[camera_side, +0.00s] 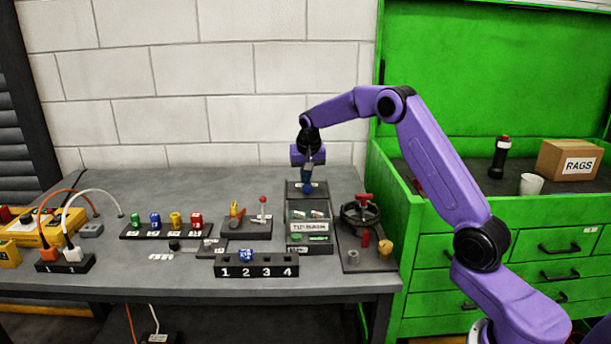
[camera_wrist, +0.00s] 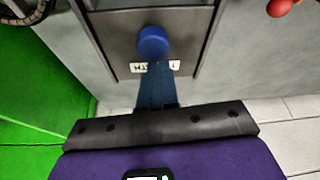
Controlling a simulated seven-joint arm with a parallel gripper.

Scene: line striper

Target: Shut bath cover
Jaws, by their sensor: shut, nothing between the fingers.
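The bath (camera_side: 288,222) is a dark framed box on the bench, with its front part open and several small items visible inside. Its cover (camera_side: 294,186) is a grey plate with a blue knob, at the back end of the frame. In the wrist view the cover (camera_wrist: 118,45) lies between two dark rails, and the round blue knob (camera_wrist: 153,41) stands on it. My gripper (camera_wrist: 156,66) is shut and empty. Its blue fingertips point down at the wall side of the knob and partly hide the label. I cannot tell whether they touch the knob.
A red-tipped lever (camera_side: 263,202) stands to the left. A numbered block (camera_side: 256,270) lies in front. The green cabinet (camera_side: 385,215) bounds the bench on the right, the white wall behind.

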